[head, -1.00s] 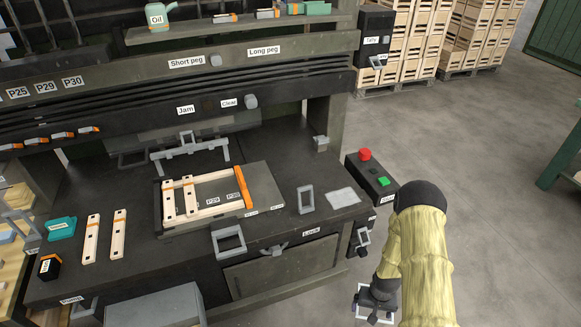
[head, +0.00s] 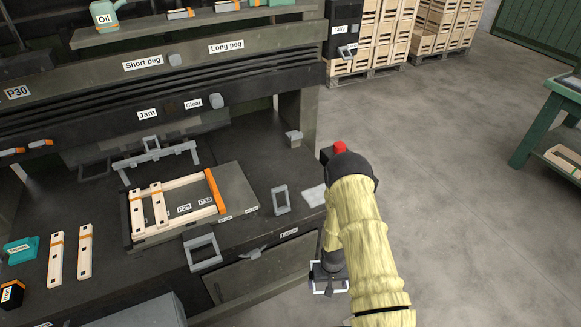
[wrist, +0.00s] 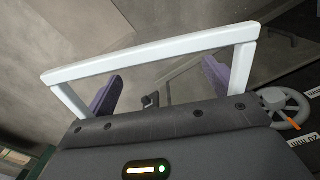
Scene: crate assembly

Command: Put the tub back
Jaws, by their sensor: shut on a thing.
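My gripper (head: 329,278) hangs low at the right front of the bench, below the top's edge. In the wrist view its purple fingers (wrist: 160,86) stand apart behind a pale bar frame. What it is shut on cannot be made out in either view. A teal container (head: 20,250) with a small label sits on the bench's left end, far from my gripper. I cannot tell whether it is the tub. No other clear tub shows.
A partly built wooden crate frame (head: 177,203) lies on a plate on the bench. Two loose slats (head: 70,256) lie left of it. A red-button box (head: 339,148) is close to my arm. A green table (head: 547,118) stands at right. Open floor lies between.

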